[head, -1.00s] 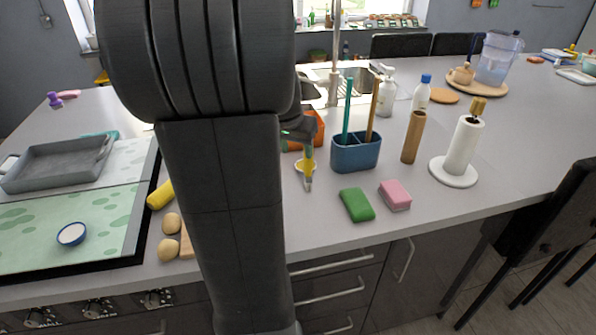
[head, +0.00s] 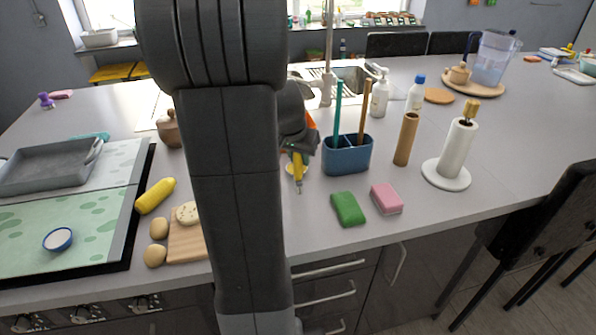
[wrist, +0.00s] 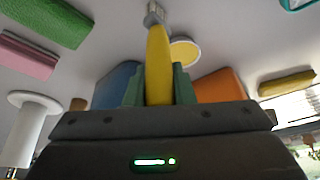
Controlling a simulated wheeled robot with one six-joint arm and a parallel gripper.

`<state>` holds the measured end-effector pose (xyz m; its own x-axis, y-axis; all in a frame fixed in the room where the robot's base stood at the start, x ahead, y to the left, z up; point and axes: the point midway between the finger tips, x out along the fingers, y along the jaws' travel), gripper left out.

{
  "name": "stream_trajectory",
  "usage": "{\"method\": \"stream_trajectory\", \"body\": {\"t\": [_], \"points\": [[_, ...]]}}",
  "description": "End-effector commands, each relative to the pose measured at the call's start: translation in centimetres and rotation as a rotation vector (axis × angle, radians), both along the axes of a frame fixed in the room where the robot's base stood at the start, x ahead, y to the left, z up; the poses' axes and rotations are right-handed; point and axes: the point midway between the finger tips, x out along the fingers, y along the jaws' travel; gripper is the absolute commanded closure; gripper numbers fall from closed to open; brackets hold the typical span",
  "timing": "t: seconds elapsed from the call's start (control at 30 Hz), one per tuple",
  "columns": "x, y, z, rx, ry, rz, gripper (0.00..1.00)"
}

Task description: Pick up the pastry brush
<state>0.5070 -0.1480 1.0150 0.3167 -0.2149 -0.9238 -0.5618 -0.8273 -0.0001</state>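The pastry brush (wrist: 158,62) has a yellow handle and a pale grey tip. In the wrist view its handle stands between the two green fingers of my gripper (wrist: 159,88), which look closed against its sides. Its tip points away from the gripper. In the head view the brush (head: 298,172) shows below my dark gripper (head: 297,150), left of the blue utensil holder (head: 346,158). My arm hides part of the gripper. Whether the brush touches the counter is hard to tell.
A green sponge (head: 348,208) and a pink sponge (head: 387,198) lie in front of the holder. A wooden cylinder (head: 406,139) and a paper towel stand (head: 458,153) are to the right. A yellow round dish (wrist: 185,52) and an orange object (wrist: 220,86) are close to the brush.

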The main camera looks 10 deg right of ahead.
Motion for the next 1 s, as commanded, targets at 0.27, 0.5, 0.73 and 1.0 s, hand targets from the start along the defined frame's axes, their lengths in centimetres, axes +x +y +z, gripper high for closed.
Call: {"method": "stream_trajectory", "body": {"t": [0.27, 0.5, 0.73, 1.0], "points": [[0.0, 0.0, 0.3, 0.0, -0.002, 0.0, 1.0], [0.1, 0.0, 4.3, -0.001, -0.006, -0.001, 1.0], [0.1, 0.0, 8.5, -0.001, -0.003, 0.0, 1.0], [0.0, 0.0, 10.1, 0.0, 0.0, 0.0, 1.0]]}}
